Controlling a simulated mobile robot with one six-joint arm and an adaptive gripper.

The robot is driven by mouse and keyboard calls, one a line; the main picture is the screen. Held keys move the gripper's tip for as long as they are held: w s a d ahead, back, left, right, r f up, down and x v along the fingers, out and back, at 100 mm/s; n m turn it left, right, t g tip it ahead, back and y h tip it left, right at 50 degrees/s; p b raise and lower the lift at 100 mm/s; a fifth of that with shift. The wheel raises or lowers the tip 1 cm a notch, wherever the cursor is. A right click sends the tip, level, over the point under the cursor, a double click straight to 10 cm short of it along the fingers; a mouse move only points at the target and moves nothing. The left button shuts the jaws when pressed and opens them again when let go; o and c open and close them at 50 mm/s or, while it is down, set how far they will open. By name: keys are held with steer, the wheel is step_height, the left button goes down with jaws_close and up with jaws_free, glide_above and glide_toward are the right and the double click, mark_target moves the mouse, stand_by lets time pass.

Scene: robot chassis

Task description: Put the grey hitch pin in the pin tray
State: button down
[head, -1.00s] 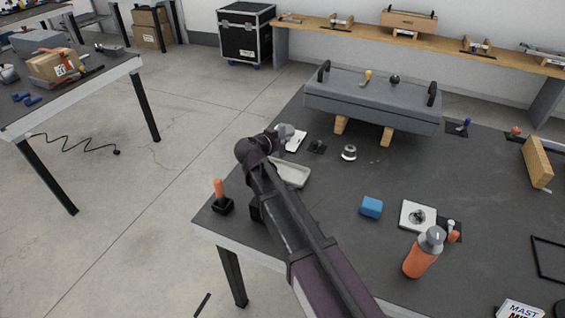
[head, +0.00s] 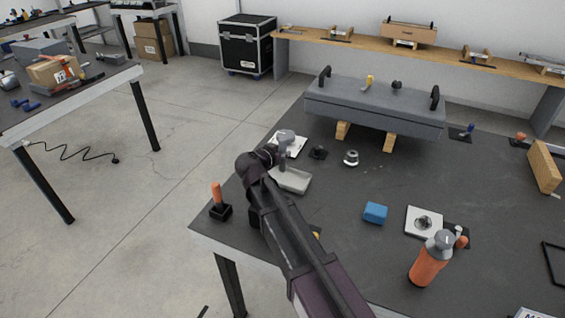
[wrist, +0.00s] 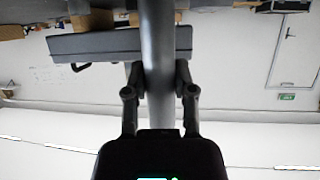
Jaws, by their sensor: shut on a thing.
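My gripper (wrist: 158,85) is shut on a thick grey cylindrical piece (wrist: 160,45), which looks like the grey hitch pin. It runs up and down between the two fingers in the wrist view. In the head view, the grey hitch pin (head: 286,137) stands roughly upright at the end of my arm, its wider head at the top. My gripper (head: 281,158) is largely hidden there by my wrist. A shallow light grey tray (head: 296,185), probably the pin tray, lies just below the pin in the picture, partly covered by my arm.
A white plate (head: 297,143) lies behind the pin. An orange-handled item in a black holder (head: 220,211) stands left of my arm. A blue block (head: 375,213), an orange bottle (head: 428,263) and a raised grey panel (head: 375,112) are to the right.

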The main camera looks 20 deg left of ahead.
mark_target(282, 161)
steer(key=shift+f+b, duration=1.75)
steer(key=shift+f, duration=0.15)
steer(key=shift+f, duration=0.15)
steer(key=shift+c, duration=2.2)
jaws_free()
steer(key=shift+r, duration=0.2)
steer(key=shift+r, duration=0.1)
steer(key=p+v, duration=0.4)
steer(key=v, duration=0.8)
steer(key=shift+p, duration=0.3)
